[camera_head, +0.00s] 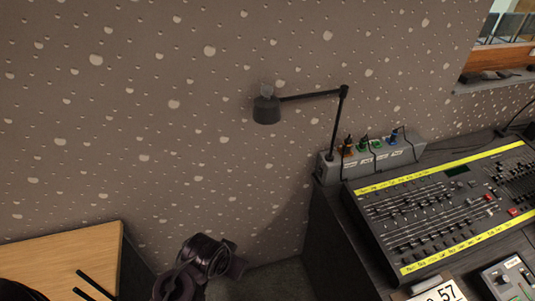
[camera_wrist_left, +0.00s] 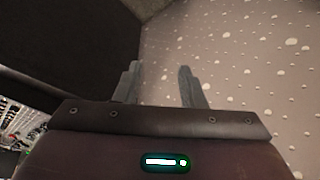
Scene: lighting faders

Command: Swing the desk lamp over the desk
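The black desk lamp (camera_head: 313,97) stands at the back left corner of the desk, beside the grey socket box. Its upright post carries a jointed arm that reaches left. The lamp head (camera_head: 266,110) hangs against the wall side, left of the desk and not above it. The desk (camera_head: 335,235) is dark and carries the lighting console. My left gripper (camera_wrist_left: 158,88) shows open and empty in the left wrist view, its two grey fingers apart. In the head view a dark part of my arm (camera_head: 206,258) shows low in the middle, well below the lamp head.
The lighting console (camera_head: 440,210) with faders and yellow label strips fills much of the desk. The grey socket box (camera_head: 375,158) with coloured plugs is at the back. A wooden table (camera_head: 60,260) is at lower left. The speckled wall (camera_head: 150,120) lies behind.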

